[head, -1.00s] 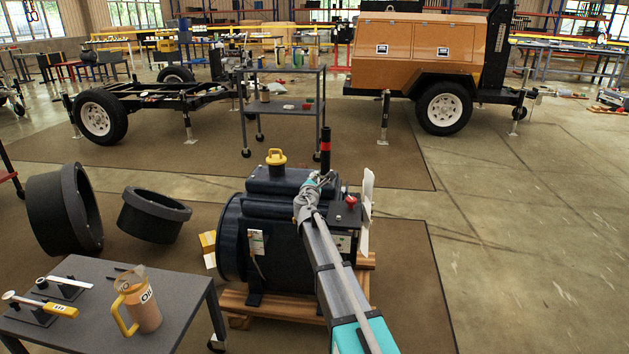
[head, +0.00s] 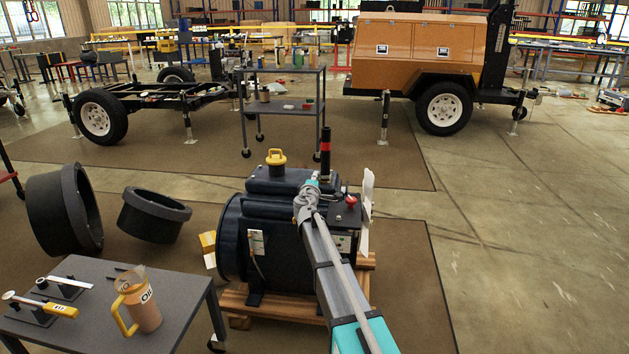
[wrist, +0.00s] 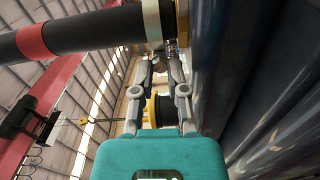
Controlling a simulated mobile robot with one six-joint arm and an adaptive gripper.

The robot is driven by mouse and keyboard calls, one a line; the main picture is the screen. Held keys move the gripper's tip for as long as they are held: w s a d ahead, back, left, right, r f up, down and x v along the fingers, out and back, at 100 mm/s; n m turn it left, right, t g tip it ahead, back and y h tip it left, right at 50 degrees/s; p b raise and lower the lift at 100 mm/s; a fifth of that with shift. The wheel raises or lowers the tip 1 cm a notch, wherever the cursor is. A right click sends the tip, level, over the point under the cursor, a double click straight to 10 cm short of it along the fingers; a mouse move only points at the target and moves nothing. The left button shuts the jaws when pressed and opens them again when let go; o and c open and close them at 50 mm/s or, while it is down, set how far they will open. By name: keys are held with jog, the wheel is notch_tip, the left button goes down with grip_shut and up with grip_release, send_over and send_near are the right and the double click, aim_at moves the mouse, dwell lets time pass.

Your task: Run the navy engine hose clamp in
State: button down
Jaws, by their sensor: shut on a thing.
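The navy engine (head: 285,205) sits on a wooden pallet, with a black hose (head: 326,160) with a red band standing up from its top; the hose also shows in the wrist view (wrist: 90,32). A silvery clamp band (wrist: 152,22) is around the hose's end, beside a brass-coloured neck (wrist: 182,22). The clamp's small screw (wrist: 171,47) is at the band's edge. My gripper (wrist: 161,62) has its fingertips closed in at that screw and is shut on it; the exact contact is small and partly hidden.
A yellow cap (head: 276,157) stands on the engine top, left of the hose. A red knob (head: 350,201) and a white fan (head: 367,212) are at the engine's right. A grey table (head: 185,320) with a jug (head: 138,302) is at front left. Floor at right is clear.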

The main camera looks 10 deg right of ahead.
jog(key=shift+s+m, duration=0.15)
jog(key=shift+m, duration=0.65)
jog(key=c, duration=0.7)
grip_release()
jog(key=shift+o, duration=0.2)
jog(key=shift+n, duration=0.4)
